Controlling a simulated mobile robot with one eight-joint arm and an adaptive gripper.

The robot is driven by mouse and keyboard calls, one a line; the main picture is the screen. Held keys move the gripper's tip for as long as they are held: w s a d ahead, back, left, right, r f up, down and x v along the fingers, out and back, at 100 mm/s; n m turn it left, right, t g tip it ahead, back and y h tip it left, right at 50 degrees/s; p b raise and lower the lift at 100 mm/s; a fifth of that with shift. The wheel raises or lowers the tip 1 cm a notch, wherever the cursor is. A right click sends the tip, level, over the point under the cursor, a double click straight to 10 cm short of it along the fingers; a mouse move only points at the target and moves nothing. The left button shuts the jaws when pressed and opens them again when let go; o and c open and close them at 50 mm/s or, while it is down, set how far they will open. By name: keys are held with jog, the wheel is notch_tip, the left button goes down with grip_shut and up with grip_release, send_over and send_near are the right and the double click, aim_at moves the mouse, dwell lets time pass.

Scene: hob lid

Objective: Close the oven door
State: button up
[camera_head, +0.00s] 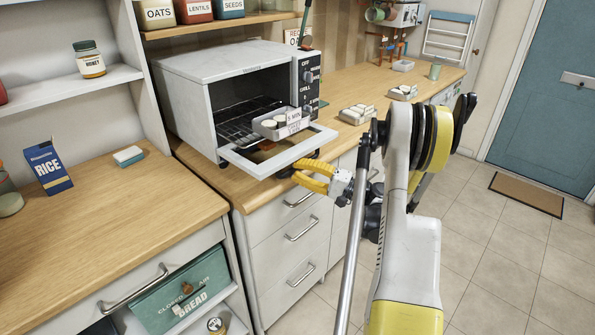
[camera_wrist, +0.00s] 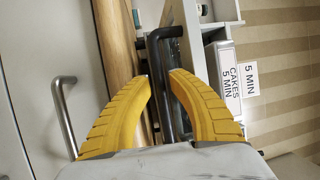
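The white toaster oven (camera_head: 195,100) stands on the wooden counter in the head view. Its door (camera_head: 300,149) is folded down, with a glass window in a pale frame. A wire rack (camera_head: 238,124) and a tray of cakes (camera_head: 268,130) show in the opening. My gripper (camera_head: 296,172) is at the door's front edge. In the wrist view, the dark bar handle (camera_wrist: 166,55) runs between my gripper's yellow fingertips (camera_wrist: 160,78). The fingers look closed in on the handle; their exact contact is partly hidden.
A card reading "CAKES 5 MIN" (camera_wrist: 230,80) shows beside the handle in the wrist view. Drawers with bar handles (camera_head: 300,228) are below the oven. More trays (camera_head: 357,114) stand on the counter to the right.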

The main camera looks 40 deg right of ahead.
aim_at(297, 152)
grip_shut()
jog(key=r+g+p, duration=0.1)
jog(key=r+p, duration=0.1)
jog(key=r+m+g+h+p, duration=0.1)
jog(key=r+p, duration=0.1)
jog(key=p, duration=0.1)
jog(key=r+g+p, duration=0.1)
jog(key=r+p, duration=0.2)
jog(key=shift+s+m+g+h, duration=0.25)
jog(key=shift+m+g+h, duration=0.05)
jog(key=shift+m+g, duration=0.1)
jog(key=shift+w+r+p, duration=0.2)
jog(key=shift+r+p, duration=0.2)
jog(key=shift+r, duration=0.35)
jog(key=shift+w+r+p, duration=0.15)
jog(key=shift+r+p, duration=0.2)
jog(key=shift+r, duration=0.4)
grip_release()
